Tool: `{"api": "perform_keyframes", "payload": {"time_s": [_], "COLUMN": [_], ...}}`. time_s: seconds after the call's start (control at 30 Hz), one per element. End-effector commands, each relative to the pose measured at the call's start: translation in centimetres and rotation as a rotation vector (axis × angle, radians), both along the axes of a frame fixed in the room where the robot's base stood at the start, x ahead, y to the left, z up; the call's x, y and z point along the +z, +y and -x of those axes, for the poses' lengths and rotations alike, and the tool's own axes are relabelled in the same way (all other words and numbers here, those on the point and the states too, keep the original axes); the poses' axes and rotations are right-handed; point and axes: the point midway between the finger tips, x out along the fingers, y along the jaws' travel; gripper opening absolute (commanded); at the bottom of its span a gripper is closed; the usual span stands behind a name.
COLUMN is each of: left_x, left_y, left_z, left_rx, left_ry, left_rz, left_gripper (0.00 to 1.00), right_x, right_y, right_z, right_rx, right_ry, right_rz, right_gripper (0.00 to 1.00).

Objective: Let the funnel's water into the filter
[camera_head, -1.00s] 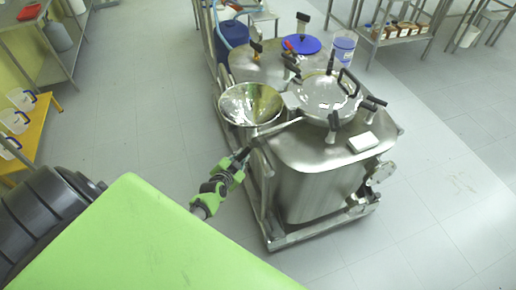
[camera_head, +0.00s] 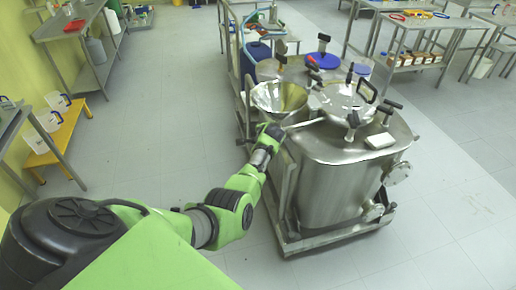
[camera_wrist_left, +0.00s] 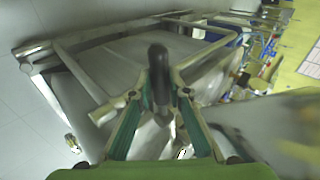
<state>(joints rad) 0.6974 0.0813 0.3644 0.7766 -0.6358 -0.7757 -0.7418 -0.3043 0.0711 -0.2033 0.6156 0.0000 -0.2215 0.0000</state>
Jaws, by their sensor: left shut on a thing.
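The shiny metal funnel (camera_head: 278,99) is mounted at the left edge of the steel vessel (camera_head: 335,185). The angle hides whether it holds water. A domed lid (camera_head: 345,100) with black handles tops the vessel; I cannot tell which part is the filter. My left gripper (camera_head: 272,131) is below and left of the funnel, beside the vessel's rim. In the left wrist view my left gripper (camera_wrist_left: 160,92) has its fingers shut on an upright black handle (camera_wrist_left: 158,62). The valve body below the handle is mostly hidden. My right gripper is not in view.
The vessel stands on a wheeled steel frame (camera_head: 330,238). A blue drum (camera_head: 256,60) stands behind it. Shelving with brown-labelled jars (camera_head: 415,56) is at the back right. A yellow bench (camera_head: 60,138) with clear jugs is at the left. The floor between is clear.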

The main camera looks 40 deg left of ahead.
Motion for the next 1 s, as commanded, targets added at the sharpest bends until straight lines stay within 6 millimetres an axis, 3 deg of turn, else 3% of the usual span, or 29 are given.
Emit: {"api": "perform_keyframes", "payload": {"time_s": [0.2,0.73,0.77,0.83,1.0], "left_x": [0.58,0.91,0.91,0.9,0.82], "left_y": [-0.02,0.01,0.01,0.0,-0.01], "left_z": [-0.54,-0.68,-0.68,-0.68,-0.63], "left_rx": [-0.001,-0.002,-0.002,-0.002,-0.001], "left_ry": [0.055,0.073,0.073,0.073,0.074], "left_rz": [-0.044,-0.061,-0.061,-0.061,-0.059], "left_gripper": [0.0,0.0,0.19,0.34,0.34], "right_x": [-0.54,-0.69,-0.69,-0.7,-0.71], "right_y": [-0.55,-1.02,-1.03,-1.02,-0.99], "right_z": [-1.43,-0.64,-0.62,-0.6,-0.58], "right_rx": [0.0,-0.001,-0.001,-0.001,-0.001], "right_ry": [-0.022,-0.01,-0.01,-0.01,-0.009], "right_rz": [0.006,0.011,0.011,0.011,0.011], "right_gripper": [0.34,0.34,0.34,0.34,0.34]}}
